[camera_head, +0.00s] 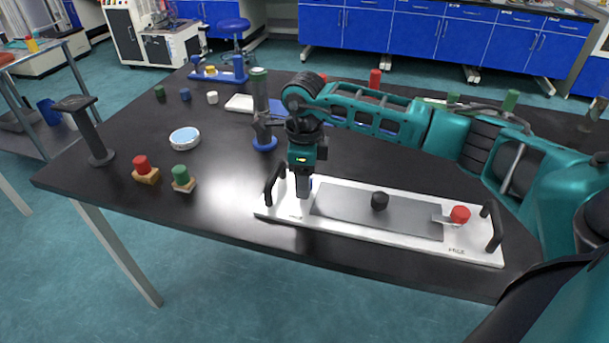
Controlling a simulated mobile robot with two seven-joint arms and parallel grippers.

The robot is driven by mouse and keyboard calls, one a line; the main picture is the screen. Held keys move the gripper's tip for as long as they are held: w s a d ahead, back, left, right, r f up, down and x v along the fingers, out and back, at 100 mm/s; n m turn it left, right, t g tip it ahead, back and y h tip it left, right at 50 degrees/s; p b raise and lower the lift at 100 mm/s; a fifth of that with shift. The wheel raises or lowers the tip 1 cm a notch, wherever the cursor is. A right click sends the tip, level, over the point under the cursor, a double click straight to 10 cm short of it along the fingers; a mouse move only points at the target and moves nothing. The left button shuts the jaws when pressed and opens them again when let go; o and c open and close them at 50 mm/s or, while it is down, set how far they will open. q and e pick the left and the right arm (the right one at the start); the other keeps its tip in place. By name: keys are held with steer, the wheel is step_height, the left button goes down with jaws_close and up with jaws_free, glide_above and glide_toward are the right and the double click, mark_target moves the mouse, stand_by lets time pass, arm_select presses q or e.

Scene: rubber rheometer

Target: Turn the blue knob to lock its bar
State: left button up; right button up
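A white plate (345,228) with a black handle at each end lies near the front edge of the black table. A grey panel (340,205) is set in it. My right gripper (303,194) points down over the plate's left end, inside the left handle. A small patch of blue, likely the blue knob (309,183), shows at its fingers; the rest is hidden behind them. I cannot tell whether the fingers grip it. A pale bar seems to lie below the fingers, partly hidden. A red knob (460,214) with a metal bar (440,219) is at the right end.
A black knob (380,200) stands on the panel's middle. A grey-green cylinder on a blue base (264,143) stands just behind my gripper. Red (141,163) and green (180,172) knobs on wooden blocks and a round blue-white dish (185,138) lie to the left.

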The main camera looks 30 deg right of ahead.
steer(key=c, duration=0.9)
steer(key=shift+m, duration=0.3)
steer(key=m+p, duration=0.1)
steer(key=m, duration=0.3)
steer(key=shift+r+m, duration=0.1)
steer(key=shift+m, duration=0.2)
steer(key=m+p, duration=0.1)
steer(key=m, duration=0.3)
steer(key=shift+m, duration=0.3)
steer(key=m+p, duration=0.1)
steer(key=m, duration=0.3)
steer(key=shift+w+g, duration=0.1)
steer(key=shift+g, duration=0.2)
steer(key=shift+m+p, duration=0.8)
steer(key=shift+m, duration=1.3)
